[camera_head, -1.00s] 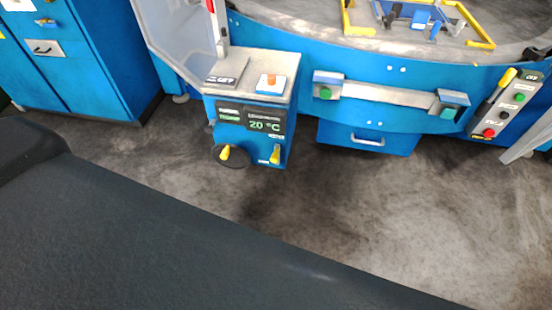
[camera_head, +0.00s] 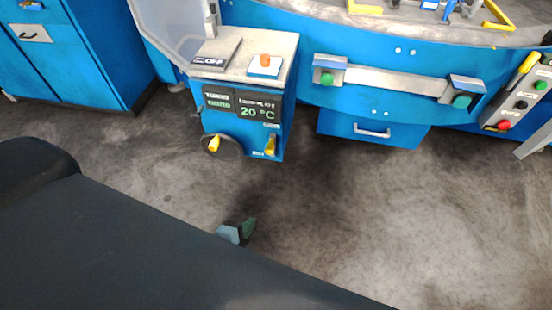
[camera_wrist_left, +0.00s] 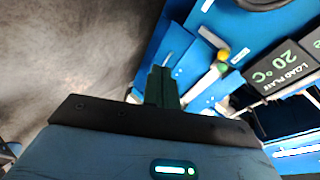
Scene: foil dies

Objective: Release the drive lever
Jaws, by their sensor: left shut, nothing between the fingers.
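No lever carries a readable drive label. On the blue control box (camera_head: 242,118), a yellow handle (camera_head: 270,146) sits at the lower right and a round dial with a yellow grip (camera_head: 214,143) at the lower left. Another yellow-handled lever (camera_head: 526,64) stands on the button panel at the far right. My left gripper (camera_head: 248,228) shows low in the head view, below and apart from the box. In the left wrist view its dark green fingers (camera_wrist_left: 162,84) are shut and empty; a yellow knob (camera_wrist_left: 223,54) shows beyond them. My right gripper is not in view.
The box has a 20 °C display (camera_head: 257,112) and an orange button (camera_head: 265,61) on top. A grey rail (camera_head: 395,82) with green buttons and a drawer (camera_head: 372,132) are to its right. A blue cabinet (camera_head: 85,60) stands left. The floor in front is clear.

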